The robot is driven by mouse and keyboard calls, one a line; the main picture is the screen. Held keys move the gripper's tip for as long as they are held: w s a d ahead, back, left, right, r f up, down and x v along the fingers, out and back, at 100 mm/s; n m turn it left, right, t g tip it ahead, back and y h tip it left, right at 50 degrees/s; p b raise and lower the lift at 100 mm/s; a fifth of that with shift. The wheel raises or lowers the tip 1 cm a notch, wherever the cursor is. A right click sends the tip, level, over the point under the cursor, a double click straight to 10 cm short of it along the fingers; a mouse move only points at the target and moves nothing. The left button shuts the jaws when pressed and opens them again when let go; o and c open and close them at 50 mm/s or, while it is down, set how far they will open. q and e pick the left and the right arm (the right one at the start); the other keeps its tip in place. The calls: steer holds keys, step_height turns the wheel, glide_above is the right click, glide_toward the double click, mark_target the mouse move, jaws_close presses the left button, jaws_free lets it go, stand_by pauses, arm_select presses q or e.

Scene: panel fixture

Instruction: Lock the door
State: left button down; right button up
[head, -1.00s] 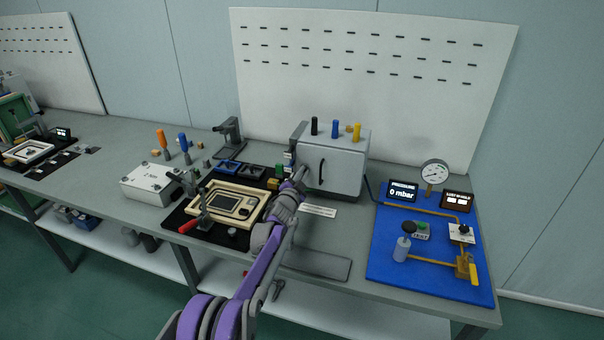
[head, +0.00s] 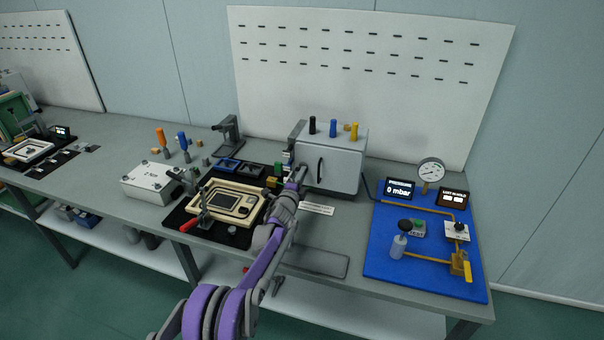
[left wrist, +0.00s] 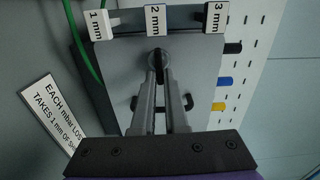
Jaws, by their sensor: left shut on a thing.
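The grey cabinet (head: 345,145) stands at the back of the bench, and its door (head: 338,172) looks closed. A dark curved handle (head: 320,170) is on the door; in the left wrist view the handle (left wrist: 135,103) shows partly behind my fingers. A round lock (left wrist: 158,55) with a dark upright piece sits on the door face. My left gripper (head: 297,178) is at the door's left side. In the left wrist view my gripper (left wrist: 160,75) is shut on the dark piece at the lock. The fingers partly hide it. My right gripper is not in view.
Spacer blocks marked 1, 2 and 3 mm (left wrist: 155,18) stand beside the cabinet. Black, blue and yellow pegs (head: 333,128) stand on its top. A cream fixture (head: 225,201) is left of my arm. A blue pressure panel (head: 380,262) is at the right.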

arm_select(q)
steer(key=shift+m, duration=0.3)
steer(key=c, duration=0.9)
jaws_free()
steer(key=shift+c, duration=0.2)
steer(key=shift+s, duration=0.1)
steer(key=b+v, duration=0.2)
steer(key=v, duration=0.8)
steer(key=shift+s+a, duration=0.15)
steer(key=shift+s, duration=0.15)
steer(key=shift+r, duration=0.1)
